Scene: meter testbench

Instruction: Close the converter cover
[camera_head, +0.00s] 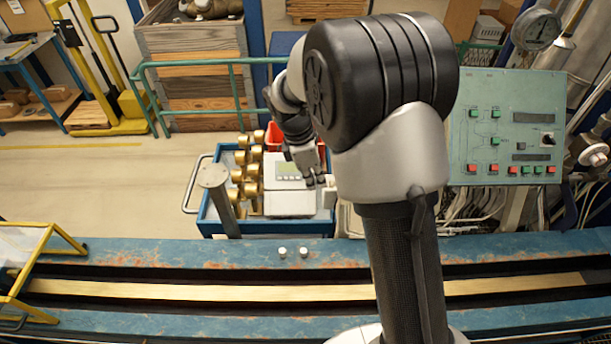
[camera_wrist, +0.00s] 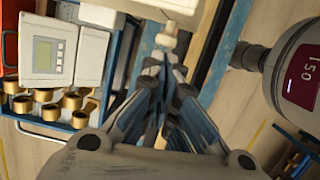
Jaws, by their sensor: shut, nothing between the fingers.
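The converter (camera_head: 290,203) is a pale grey-white box with a small display and buttons, on the blue cart; it also shows in the wrist view (camera_wrist: 40,67) at upper left. A plain pale panel (camera_wrist: 92,57) lies along its right side there. I cannot tell for sure whether this is the cover, or how far it is open. My gripper (camera_head: 318,183) is at the converter's right side in the head view. In the wrist view my gripper (camera_wrist: 160,62) is shut and empty, its tips close to a small pale knob-like part (camera_wrist: 165,40). Contact is unclear.
Several brass fittings (camera_head: 240,175) stand on the blue cart (camera_head: 215,222) left of the converter. A red bin (camera_head: 273,137) is behind. A blue rail (camera_head: 150,252) runs across the front.

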